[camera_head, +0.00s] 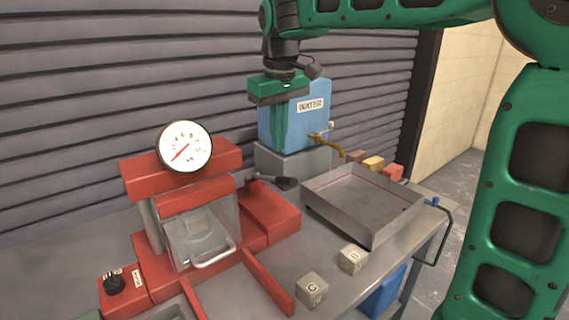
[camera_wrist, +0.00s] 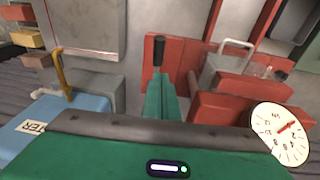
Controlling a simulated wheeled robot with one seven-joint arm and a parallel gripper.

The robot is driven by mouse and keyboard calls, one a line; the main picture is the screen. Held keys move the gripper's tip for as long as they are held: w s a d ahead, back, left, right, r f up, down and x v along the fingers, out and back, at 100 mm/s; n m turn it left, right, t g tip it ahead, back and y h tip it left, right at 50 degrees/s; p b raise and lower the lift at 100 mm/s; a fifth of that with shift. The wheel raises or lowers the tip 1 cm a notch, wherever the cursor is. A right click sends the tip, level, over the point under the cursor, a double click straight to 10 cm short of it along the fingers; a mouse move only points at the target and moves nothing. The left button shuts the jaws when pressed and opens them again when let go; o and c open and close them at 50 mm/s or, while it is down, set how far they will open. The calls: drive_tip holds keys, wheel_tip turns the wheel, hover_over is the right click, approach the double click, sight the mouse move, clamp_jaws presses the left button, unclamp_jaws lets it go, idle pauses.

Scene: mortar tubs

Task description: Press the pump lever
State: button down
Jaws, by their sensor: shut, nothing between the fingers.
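The pump lever (camera_head: 286,183) is a short bar with a black grip, sticking out to the right from the red pump block (camera_head: 268,212) beside the press. In the wrist view its black grip (camera_wrist: 158,50) stands just beyond my fingertips. My gripper (camera_head: 279,148) is green, points down and is shut and empty. In the head view it is in front of the blue water tank and above the lever, with a visible gap. In the wrist view the closed fingers (camera_wrist: 163,82) line up with the lever and hide what is directly behind them.
The red press (camera_head: 185,200) with a round gauge (camera_head: 185,146) stands at left; its needle points lower left. A blue water tank (camera_head: 300,115) with a brass tap (camera_head: 325,143) is behind. A metal tray (camera_head: 378,227) lies right.

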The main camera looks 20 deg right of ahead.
sight(284, 178)
drive_tip(key=f, duration=0.4)
drive_tip(key=d+f, duration=0.1)
drive_tip(key=f, duration=0.1)
drive_tip(key=shift+s+d+f, duration=0.1)
drive_tip(key=shift+s+f, duration=0.15)
drive_tip(key=shift+s, duration=0.1)
